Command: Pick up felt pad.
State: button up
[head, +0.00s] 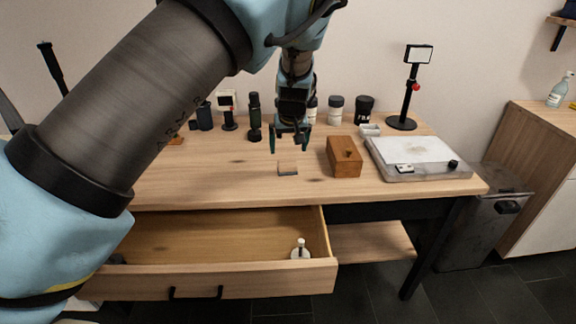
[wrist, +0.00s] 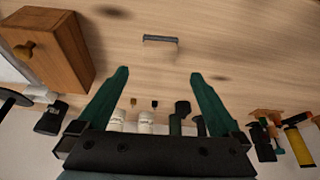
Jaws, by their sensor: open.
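A small flat pad (head: 287,169), which looks like the felt pad, lies on the tabletop near its front edge, with a grey edge and a wood-toned top. It also shows in the wrist view (wrist: 160,40), beyond my fingertips and roughly centred between them. My gripper (head: 288,147) is open and empty above the table, pointing down, just behind the pad in the head view. Its two green fingers show spread apart in the wrist view (wrist: 159,74). Nothing hides the pad in the wrist view.
A wooden box with a knob (head: 345,157) stands right of the pad. A grey-white flat device (head: 415,155) lies farther right. Jars (head: 335,110) and a black stand (head: 403,122) line the back. The front drawer (head: 220,237) is open, holding a small white item (head: 300,251).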

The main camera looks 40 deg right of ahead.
aim_at(287, 162)
jog(key=p+x, duration=0.1)
jog(key=x, duration=0.3)
jog(key=shift+f, duration=0.15)
jog(key=shift+p+x, duration=1.35)
jog(key=shift+x, duration=1.35)
jog(key=shift+d, duration=0.1)
jog(key=c, duration=1.2)
